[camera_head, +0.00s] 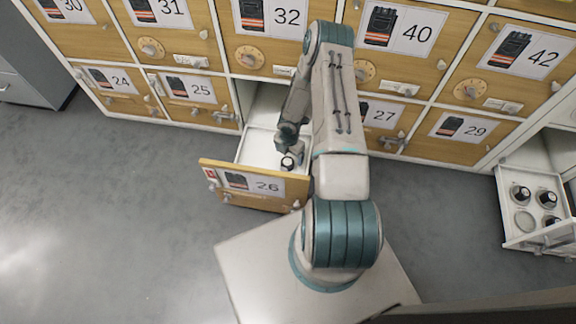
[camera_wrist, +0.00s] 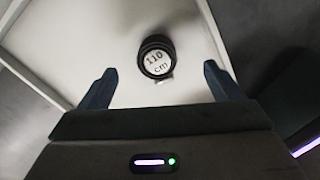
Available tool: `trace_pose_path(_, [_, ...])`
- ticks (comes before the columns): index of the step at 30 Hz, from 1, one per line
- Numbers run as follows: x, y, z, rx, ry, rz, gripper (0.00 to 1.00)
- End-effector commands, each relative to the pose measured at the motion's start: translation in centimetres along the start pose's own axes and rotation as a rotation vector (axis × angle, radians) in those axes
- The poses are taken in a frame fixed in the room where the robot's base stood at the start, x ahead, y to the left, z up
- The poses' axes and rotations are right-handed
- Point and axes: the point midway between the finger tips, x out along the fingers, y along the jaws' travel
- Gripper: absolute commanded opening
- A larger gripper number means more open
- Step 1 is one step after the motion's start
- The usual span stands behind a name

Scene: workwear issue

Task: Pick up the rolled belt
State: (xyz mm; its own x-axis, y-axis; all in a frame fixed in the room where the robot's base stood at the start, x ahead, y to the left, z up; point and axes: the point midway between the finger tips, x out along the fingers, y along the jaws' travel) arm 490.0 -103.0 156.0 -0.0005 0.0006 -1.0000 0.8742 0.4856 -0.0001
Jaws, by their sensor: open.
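The rolled belt (camera_wrist: 157,57) is a small black roll with a white "110 cm" label facing up. It lies in the open white drawer marked 26, and in the head view it shows (camera_head: 288,163) just below my wrist. My gripper (camera_wrist: 158,80) is open and empty above the drawer. In the wrist view its two dark fingers stand apart, left and right of the belt and a little nearer the picture's bottom. The belt appears apart from both fingers. In the head view my arm hides part of the drawer, and the fingertips are hard to make out.
The drawer's wooden front (camera_head: 254,185) and white side walls (camera_wrist: 40,82) stand around the belt. Numbered lockers (camera_head: 270,20) line the back. Another open drawer (camera_head: 527,242) at the right holds several dark rolls in round recesses. Grey floor (camera_head: 90,210) is clear at left.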

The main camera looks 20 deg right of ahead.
Motion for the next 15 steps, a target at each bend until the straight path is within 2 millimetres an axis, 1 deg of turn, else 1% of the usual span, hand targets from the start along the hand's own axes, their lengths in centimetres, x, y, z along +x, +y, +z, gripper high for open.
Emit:
trace_pose_path(5, [0.9,0.1,0.0,0.0,0.0,0.0,0.87])
trace_pose_path(15, [5.4,0.3,-0.2,0.0,0.0,-0.001,0.87])
